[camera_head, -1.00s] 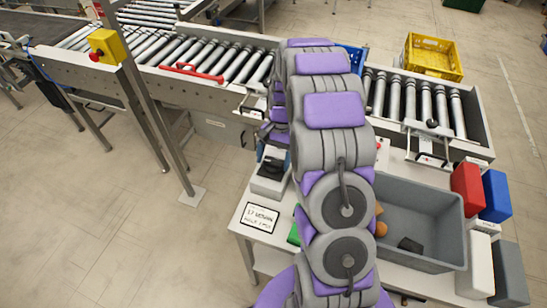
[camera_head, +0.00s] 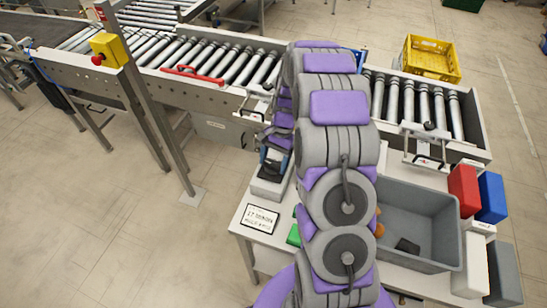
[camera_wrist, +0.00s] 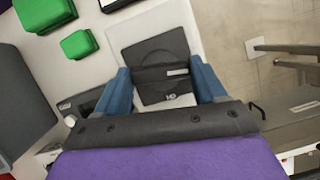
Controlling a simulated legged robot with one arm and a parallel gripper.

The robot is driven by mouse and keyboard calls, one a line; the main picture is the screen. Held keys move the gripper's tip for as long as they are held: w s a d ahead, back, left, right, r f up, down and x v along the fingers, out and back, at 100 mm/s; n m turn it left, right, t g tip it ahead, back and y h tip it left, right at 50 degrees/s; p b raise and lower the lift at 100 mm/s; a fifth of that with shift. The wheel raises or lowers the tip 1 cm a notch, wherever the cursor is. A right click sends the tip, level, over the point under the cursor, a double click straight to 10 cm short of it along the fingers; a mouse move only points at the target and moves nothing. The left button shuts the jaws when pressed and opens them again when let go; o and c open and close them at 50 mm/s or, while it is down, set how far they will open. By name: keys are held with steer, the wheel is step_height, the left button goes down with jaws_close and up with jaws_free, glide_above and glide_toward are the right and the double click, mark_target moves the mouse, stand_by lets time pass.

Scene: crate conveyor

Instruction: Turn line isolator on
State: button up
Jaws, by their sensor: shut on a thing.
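The line isolator (camera_wrist: 158,72) shows in the wrist view as a black block with a small white label and an "I/O" mark, set on a pale plate. My gripper (camera_wrist: 160,76) has its blue fingers on the left and right sides of the black block and is shut on it. In the head view, the isolator's pale box (camera_head: 268,188) stands at the left side of the white table, with my gripper (camera_head: 275,160) at its top, partly hidden by my arm. The switch position cannot be told.
A grey crate (camera_head: 440,195) stands on the table right of my arm. Red (camera_head: 463,190) and blue (camera_head: 491,197) boxes stand beyond it. A green block (camera_head: 294,236) and a sign (camera_head: 260,218) lie near the isolator. The roller conveyor (camera_head: 235,60) runs behind.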

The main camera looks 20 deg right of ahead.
steer(key=m+p, duration=0.1)
steer(key=m+t+p, duration=0.1)
steer(key=m+p, duration=0.1)
steer(key=shift+r+m+y, duration=0.3)
steer(key=m+t+p, duration=0.1)
steer(key=m+p, duration=0.1)
steer(key=m+t+p, duration=0.1)
steer(key=m+p, duration=0.1)
steer(key=p, duration=0.1)
steer(key=shift+s+m, duration=0.2)
steer(key=shift+m, duration=0.1)
steer(key=m+t+p, duration=0.1)
steer(key=m+p, duration=0.2)
steer(key=shift+s, duration=0.15)
steer(key=shift+f+m+t+h+p, duration=0.1)
steer(key=shift+m+t+h+p, duration=0.25)
steer(key=shift+m+p, duration=0.6)
steer(key=shift+f+m+t+h+p, duration=0.15)
steer(key=shift+m+t+p, duration=0.4)
steer(key=shift+m, duration=0.7)
steer(key=o, duration=1)
steer(key=shift+o, duration=0.2)
steer(key=shift+r, duration=0.1)
